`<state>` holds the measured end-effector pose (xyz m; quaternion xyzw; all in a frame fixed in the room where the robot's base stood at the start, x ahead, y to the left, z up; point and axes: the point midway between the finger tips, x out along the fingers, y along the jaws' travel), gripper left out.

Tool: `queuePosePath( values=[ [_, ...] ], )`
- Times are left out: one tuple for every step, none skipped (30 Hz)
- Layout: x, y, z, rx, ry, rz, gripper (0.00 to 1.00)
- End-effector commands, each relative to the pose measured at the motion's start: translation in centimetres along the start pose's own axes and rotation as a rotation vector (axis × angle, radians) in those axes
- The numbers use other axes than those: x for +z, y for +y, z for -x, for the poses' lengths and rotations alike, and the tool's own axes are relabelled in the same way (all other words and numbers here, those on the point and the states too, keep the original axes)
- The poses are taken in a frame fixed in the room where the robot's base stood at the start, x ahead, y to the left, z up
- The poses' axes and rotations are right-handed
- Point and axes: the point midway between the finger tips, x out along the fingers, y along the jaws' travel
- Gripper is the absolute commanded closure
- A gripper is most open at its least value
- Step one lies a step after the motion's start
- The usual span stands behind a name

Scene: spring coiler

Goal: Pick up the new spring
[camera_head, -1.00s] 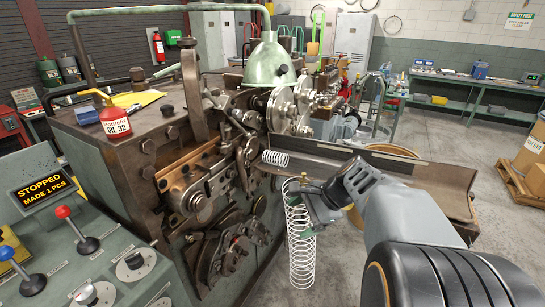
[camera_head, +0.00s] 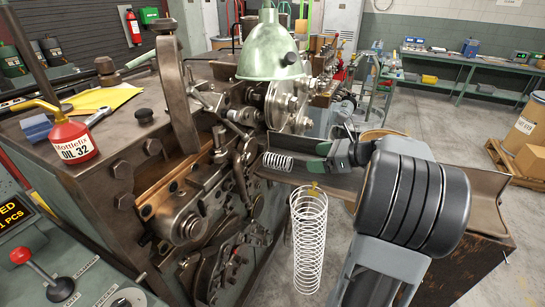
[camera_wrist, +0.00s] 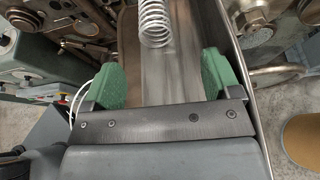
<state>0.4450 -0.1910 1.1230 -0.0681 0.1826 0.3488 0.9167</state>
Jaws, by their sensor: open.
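A small bright coil spring (camera_head: 277,161) lies in the metal trough (camera_head: 478,182) beside the coiling machine. It also shows at the top of the wrist view (camera_wrist: 154,22), lengthwise along the trough, with its far end cut off by the frame. My gripper (camera_head: 322,157) is over the trough just right of the spring. In the wrist view its green-padded fingers (camera_wrist: 158,78) stand apart, with only bare trough between them. The spring's near end lies just beyond the fingertips, roughly centred between them.
The coiling machine (camera_head: 195,213) stands close on the left, with its green lamp hood (camera_head: 269,50) above. A long white spring (camera_head: 309,240) hangs from a yellow fitting below the trough. A red oil can (camera_head: 70,138) stands on the machine. The trough walls flank my gripper.

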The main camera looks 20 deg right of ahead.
Motion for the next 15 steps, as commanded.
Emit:
queuePosePath(
  values=[
    [0.1,0.2,-1.1,0.008,0.001,0.001,0.17],
    [0.1,0.2,-1.8,0.010,0.001,0.002,0.17],
    [0.2,0.3,-2.7,0.013,0.000,0.004,0.17],
    [0.2,0.4,-3.3,0.015,0.001,0.005,0.17],
    [0.3,0.5,-3.9,0.018,0.001,0.006,0.17],
    [0.3,0.5,-4.7,0.019,0.001,0.006,0.17],
    [0.3,0.6,-5.2,0.021,0.001,0.006,0.17],
    [0.3,0.6,-5.7,0.021,0.001,0.007,0.17],
    [0.3,0.6,-6.2,0.022,0.002,0.007,0.17],
    [0.4,0.6,-6.6,0.022,0.001,0.008,0.17],
    [0.4,0.6,-6.8,0.021,0.001,0.008,0.17],
    [0.4,0.6,-7.1,0.020,0.001,0.009,0.17],
    [0.4,0.6,-7.3,0.019,0.001,0.009,0.17],
    [0.4,0.6,-7.5,0.019,0.001,0.009,0.17],
    [0.3,0.6,-7.6,0.019,0.001,0.009,0.17]
  ],
)
